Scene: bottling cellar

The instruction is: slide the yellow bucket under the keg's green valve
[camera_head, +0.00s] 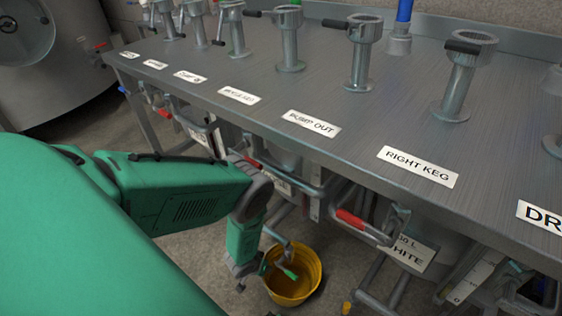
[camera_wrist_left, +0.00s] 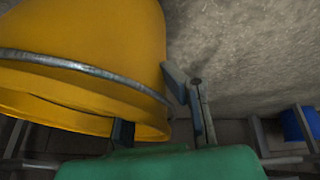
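The yellow bucket (camera_head: 305,285) stands upright on the floor below the front of the steel bench. A green valve handle (camera_head: 287,272) on a short pipe shows over the bucket's opening in the head view; the exact height between them cannot be judged. My left gripper (camera_head: 243,278) is low at the bucket's left side, partly hidden by its own wrist. In the left wrist view, the bucket (camera_wrist_left: 90,35) fills the upper left, and the gripper's fingers (camera_wrist_left: 160,118) are apart at its rim, the right one beside the wall. Firm contact cannot be told. My right gripper is out of view.
The steel bench (camera_head: 330,85) with labelled posts overhangs the area. A pipe with a red grip (camera_head: 350,218) and a keg labelled white (camera_head: 412,252) are right of the bucket. Bare floor (camera_head: 195,255) lies to the left. A blue object (camera_wrist_left: 300,125) shows at the wrist view's right.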

